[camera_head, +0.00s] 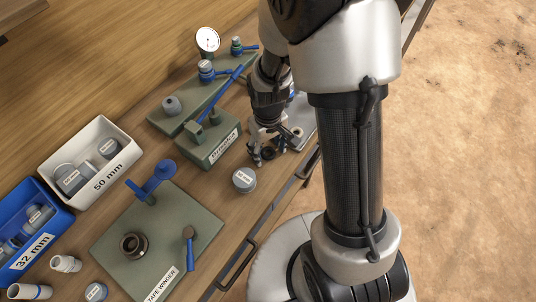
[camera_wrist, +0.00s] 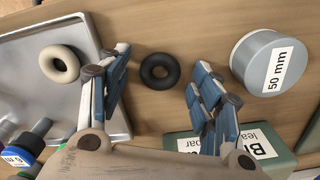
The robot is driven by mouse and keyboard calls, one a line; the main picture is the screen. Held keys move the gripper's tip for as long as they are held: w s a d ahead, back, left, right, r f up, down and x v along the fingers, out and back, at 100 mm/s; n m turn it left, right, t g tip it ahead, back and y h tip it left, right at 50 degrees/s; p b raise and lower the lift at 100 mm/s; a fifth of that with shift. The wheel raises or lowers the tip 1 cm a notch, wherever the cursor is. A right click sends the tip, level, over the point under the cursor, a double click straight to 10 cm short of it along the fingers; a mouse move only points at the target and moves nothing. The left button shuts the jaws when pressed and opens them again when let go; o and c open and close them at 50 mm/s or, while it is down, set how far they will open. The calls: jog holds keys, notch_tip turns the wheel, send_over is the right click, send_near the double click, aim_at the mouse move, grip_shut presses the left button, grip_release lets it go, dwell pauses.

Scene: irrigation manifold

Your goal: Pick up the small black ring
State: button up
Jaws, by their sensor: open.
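The small black ring (camera_wrist: 160,71) lies flat on the wooden bench in the wrist view. It sits ahead of and between the fingers of my gripper (camera_wrist: 156,88), which are spread apart and empty. In the head view my gripper (camera_head: 263,155) is low over the bench, and a dark ring (camera_head: 268,153) shows by its fingers, partly hidden. I cannot tell the exact height of the fingertips above the bench.
A metal tray (camera_wrist: 22,75) with a pale ring (camera_wrist: 60,64) is left of the black ring. A grey 50 mm cap (camera_wrist: 268,60) stands to the right; it also shows in the head view (camera_head: 244,180). A green labelled block (camera_wrist: 184,146) is close to the right finger.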

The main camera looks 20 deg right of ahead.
jog(key=shift+c, duration=0.6)
jog(key=c, duration=0.7)
jog(key=shift+r, duration=0.15)
